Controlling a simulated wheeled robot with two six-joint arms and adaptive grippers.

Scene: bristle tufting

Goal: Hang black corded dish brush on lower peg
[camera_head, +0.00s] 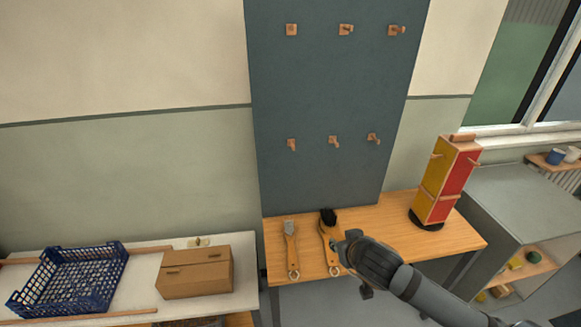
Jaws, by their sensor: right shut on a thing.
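The black-bristled dish brush (328,217) lies on the wooden table, its wooden handle pointing to the front and a cord loop at the handle's end. My right gripper (339,244) comes in from the lower right and is shut on the brush's handle, partly hiding it. The lower row of wooden pegs on the dark board has a left peg (291,144), a middle peg (334,140) and a right peg (373,138). All three are empty. My left gripper is out of view.
A grey-bristled brush (290,230) lies just left on the wooden table (388,220). A red and yellow block stand (447,182) stands at the table's right. A blue crate (62,285) and a cardboard box (196,277) are on the left bench. Upper pegs (345,29) are empty.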

